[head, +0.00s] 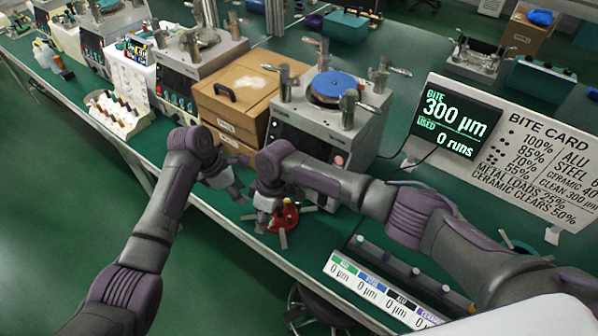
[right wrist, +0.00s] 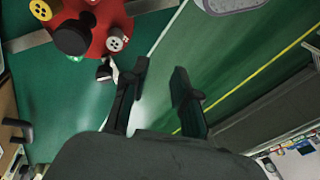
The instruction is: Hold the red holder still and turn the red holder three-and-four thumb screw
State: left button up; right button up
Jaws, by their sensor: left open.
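The red holder (head: 292,213) sits on the green bench near its front edge, partly hidden by my right gripper. It fills the top left of the right wrist view (right wrist: 108,18), with a yellow knob (right wrist: 41,9), a dark round part (right wrist: 73,38) and a grey knob (right wrist: 116,41) with small marks. My right gripper (head: 263,220) is at the holder's left side. Its fingers (right wrist: 160,70) are apart, with nothing between them.
A lapping machine with a blue plate (head: 338,84) stands behind the holder, beside cardboard boxes (head: 235,100). A white rack of small bottles (head: 117,113) is left. A coloured label strip (head: 375,290) and a bite display (head: 455,118) are right. The bench's front edge is close.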

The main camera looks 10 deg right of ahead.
aim_at(279, 210)
jog(key=w+d+r+t+h, duration=0.1)
jog(key=w+d+r+h, duration=0.2)
jog(key=w+d+r, duration=0.55)
jog(key=f, duration=0.4)
jog(key=s+d+f, duration=0.1)
jog(key=f, duration=0.4)
jog(key=d+f, duration=0.1)
jog(key=f, duration=0.3)
jog(key=shift+s+f, duration=0.15)
jog(key=shift+s, duration=0.25)
grip_shut()
pick_arm(q)
jog(key=shift+o, duration=0.5)
jog(key=shift+d+r, duration=0.1)
jog(key=shift+d, duration=0.05)
jog(key=d+r+m+y, duration=0.3)
jog(key=d+m+y, duration=0.1)
jog(key=m, duration=0.3)
pick_arm(e)
jog(key=shift+d, duration=0.1)
pick_arm(q)
jog(key=shift+m, duration=0.3)
jog(key=f, duration=1.2)
jog(key=shift+w+a, duration=0.15)
jog(key=shift+w, duration=0.05)
